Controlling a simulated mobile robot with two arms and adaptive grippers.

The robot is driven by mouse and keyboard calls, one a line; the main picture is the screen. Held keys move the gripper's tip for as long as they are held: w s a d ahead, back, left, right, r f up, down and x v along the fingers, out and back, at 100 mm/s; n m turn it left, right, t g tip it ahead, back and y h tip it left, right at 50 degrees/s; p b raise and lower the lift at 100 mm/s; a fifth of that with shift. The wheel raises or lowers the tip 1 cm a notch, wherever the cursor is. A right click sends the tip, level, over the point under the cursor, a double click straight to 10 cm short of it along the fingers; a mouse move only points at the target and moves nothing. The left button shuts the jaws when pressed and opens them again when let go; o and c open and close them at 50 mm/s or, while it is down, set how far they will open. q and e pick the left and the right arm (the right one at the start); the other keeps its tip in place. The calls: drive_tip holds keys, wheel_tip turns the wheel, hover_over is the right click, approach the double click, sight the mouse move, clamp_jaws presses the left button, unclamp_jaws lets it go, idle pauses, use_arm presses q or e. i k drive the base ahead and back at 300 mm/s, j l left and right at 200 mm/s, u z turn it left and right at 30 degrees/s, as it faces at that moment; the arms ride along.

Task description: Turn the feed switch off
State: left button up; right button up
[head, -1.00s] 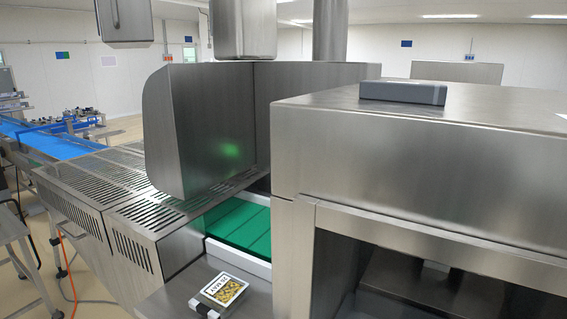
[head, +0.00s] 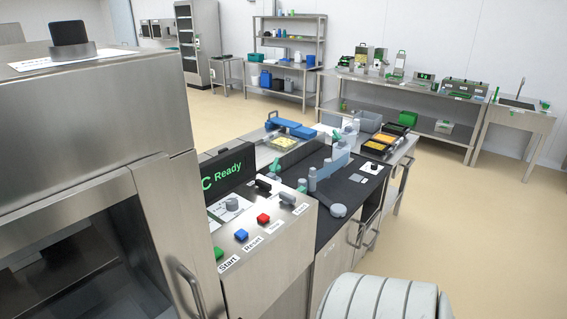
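A slanted control panel (head: 262,240) is in the middle of the head view, beside the steel machine housing. It carries a green Start button (head: 219,253), a blue Reset button (head: 241,235) and a red button (head: 263,218). A grey switch knob (head: 288,198) sits at the right end of this row; its small label looks like "Feed", but I cannot read it surely. I cannot tell its setting. A black knob (head: 263,186) and a round grey dial (head: 232,204) are behind the row. Neither gripper is in view.
A display (head: 228,168) reading "Ready" stands behind the buttons. A steel housing (head: 90,150) with a door handle (head: 187,287) fills the left. A black-topped bench (head: 345,195) with bottles is right of the panel. Open floor (head: 480,220) lies further right.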

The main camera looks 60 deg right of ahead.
sight(288, 200)
drive_tip(key=z, duration=2)
